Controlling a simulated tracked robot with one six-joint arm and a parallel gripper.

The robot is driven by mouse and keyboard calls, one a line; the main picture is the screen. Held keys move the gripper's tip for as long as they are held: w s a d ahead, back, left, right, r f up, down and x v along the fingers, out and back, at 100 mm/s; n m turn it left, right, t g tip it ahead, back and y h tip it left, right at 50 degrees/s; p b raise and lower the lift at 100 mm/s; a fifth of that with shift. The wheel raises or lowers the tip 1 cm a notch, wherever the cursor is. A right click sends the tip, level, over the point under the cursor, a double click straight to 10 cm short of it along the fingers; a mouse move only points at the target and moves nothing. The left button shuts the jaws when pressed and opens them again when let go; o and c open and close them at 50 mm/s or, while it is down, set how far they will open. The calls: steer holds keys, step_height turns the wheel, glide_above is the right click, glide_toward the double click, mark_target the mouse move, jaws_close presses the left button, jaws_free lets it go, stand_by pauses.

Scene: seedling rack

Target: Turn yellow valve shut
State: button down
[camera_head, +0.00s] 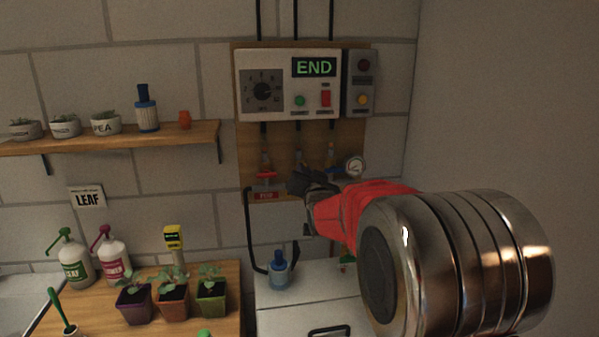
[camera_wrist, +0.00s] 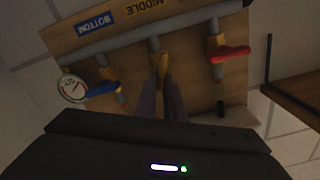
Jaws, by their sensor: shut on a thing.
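The yellow valve (camera_wrist: 163,66) is the middle one of three valves on a wooden board. In the wrist view its handle lies between the two fingers of my gripper (camera_wrist: 161,88), which are shut on it. The visible part of the handle seems to run along its pipe, but the fingers hide much of it. In the head view my gripper (camera_head: 300,184) is at the middle valve and covers its handle.
The red valve (camera_head: 265,175) is left of my gripper and the blue valve (camera_wrist: 102,89) is on the other side, by a round gauge (camera_head: 355,165). A control box (camera_head: 288,84) showing "END" hangs above. A blue bottle (camera_head: 279,270) stands on the white cabinet below.

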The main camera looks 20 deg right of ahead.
steer(key=m, duration=0.4)
steer(key=f+m, duration=0.1)
steer(key=m, duration=0.8)
steer(key=shift+d+f, duration=0.2)
steer(key=shift+d, duration=0.05)
steer(key=shift+s, duration=0.1)
steer(key=c, duration=1.9)
jaws_free()
steer(key=shift+d, duration=0.1)
steer(key=shift+o, duration=0.2)
steer(key=shift+s, duration=0.1)
